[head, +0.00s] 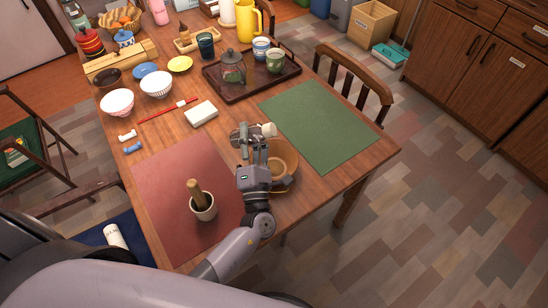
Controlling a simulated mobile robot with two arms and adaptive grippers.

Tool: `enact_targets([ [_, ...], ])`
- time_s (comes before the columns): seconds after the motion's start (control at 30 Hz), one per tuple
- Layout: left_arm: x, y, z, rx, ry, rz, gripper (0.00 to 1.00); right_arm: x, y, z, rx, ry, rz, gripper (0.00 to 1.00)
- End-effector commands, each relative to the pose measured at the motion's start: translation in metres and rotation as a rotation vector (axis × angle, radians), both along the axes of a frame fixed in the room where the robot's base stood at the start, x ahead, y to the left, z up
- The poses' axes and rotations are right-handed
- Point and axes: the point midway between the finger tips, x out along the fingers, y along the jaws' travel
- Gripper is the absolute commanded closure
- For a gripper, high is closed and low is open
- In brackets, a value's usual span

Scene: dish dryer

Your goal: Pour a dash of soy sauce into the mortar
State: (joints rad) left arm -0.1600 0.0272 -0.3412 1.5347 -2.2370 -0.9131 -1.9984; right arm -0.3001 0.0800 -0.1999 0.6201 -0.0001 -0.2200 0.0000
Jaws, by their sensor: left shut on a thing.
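The mortar (203,212) is a small pale cup with a wooden pestle (196,190) standing in it, upright on the red mat. My left gripper (254,140) is shut on a small greyish vessel (239,136) with a cream round end (269,129), lying roughly sideways in the jaws. It looks like the soy sauce bottle, but the fingers hide part of it. The gripper is above the table, up and to the right of the mortar and beside a tan bowl (288,157), which my arm partly covers. My right gripper is not in view.
A red mat (165,175) and a green mat (325,125) lie on the table. A white block (201,113), red chopsticks (170,109) and bowls (117,103) stand left of centre. A dark tray (235,97) holds a lidded jar (232,68) and cups (275,62). A chair (355,72) stands at right.

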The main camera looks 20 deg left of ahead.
Motion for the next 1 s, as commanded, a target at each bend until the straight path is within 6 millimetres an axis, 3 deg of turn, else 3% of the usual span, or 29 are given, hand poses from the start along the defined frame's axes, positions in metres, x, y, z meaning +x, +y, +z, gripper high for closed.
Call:
enact_targets([
  [1.0,-0.0001,0.0007,0.0047,0.059,0.008,0.001,0.92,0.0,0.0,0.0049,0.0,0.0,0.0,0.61],
])
